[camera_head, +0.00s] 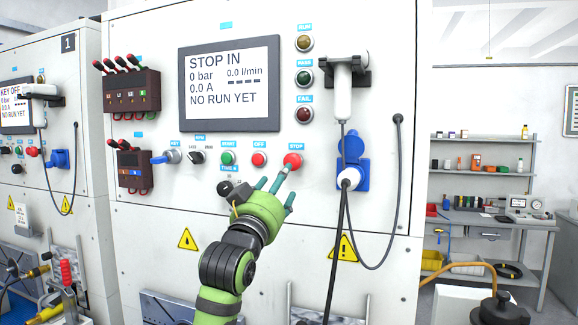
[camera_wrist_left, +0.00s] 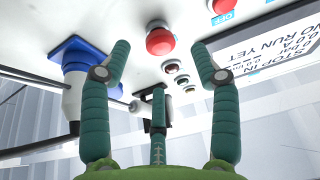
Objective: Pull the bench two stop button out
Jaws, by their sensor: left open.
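The red STOP button (camera_head: 293,160) is at the right end of the control row on the large panel, under a blue STOP label. The display (camera_head: 230,82) above reads "STOP IN", "0 bar" and "NO RUN YET". My left gripper (camera_head: 276,181) is open just below the button, and one finger overlaps the button's lower edge; I cannot tell if it touches. In the left wrist view the red button (camera_wrist_left: 160,41) shows between and beyond the spread fingertips (camera_wrist_left: 162,60), with nothing gripped. My right gripper is not in view.
The red OFF button (camera_head: 259,159) and green START button (camera_head: 228,158) sit left of STOP. A blue socket with a plug (camera_head: 352,175) and hanging cables is to the right. Bench 1's panel (camera_head: 70,120) stands at the left. A shelf and worktable (camera_head: 480,222) are at the far right.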

